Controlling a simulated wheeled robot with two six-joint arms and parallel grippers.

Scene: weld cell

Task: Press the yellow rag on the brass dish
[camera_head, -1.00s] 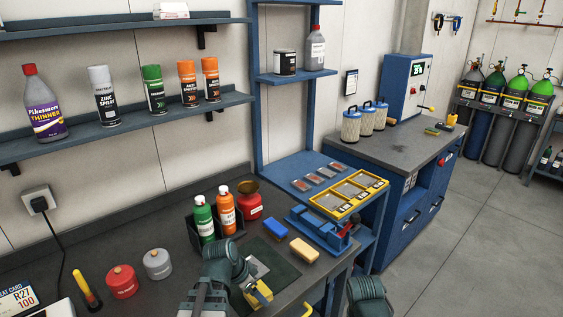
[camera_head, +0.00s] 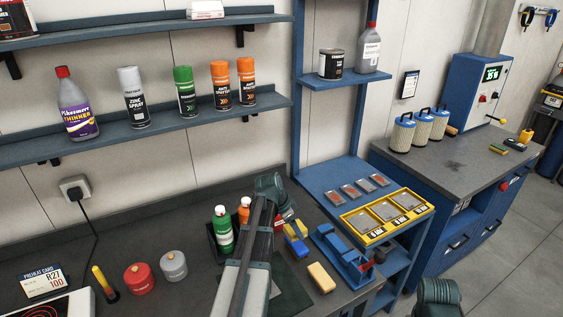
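My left arm reaches over the bench from the bottom. Its wrist is above the back of the bench, and the gripper (camera_head: 289,222) points down to the right of it. A small piece of the yellow rag (camera_head: 291,231) shows at the fingertips, and the gripper appears shut on it. The brass dish is hidden behind my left wrist and gripper. A bit of the red can (camera_head: 287,213) shows beside the gripper. I cannot tell whether the rag touches anything. Only part of my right arm shows at the bottom right; its gripper is out of view.
A blue block (camera_head: 298,248) and a tan-yellow block (camera_head: 321,278) lie right of my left arm. A green bottle (camera_head: 222,230) and an orange bottle (camera_head: 244,210) stand left of the gripper. A blue vise (camera_head: 340,255) and yellow tray (camera_head: 388,213) are further right.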

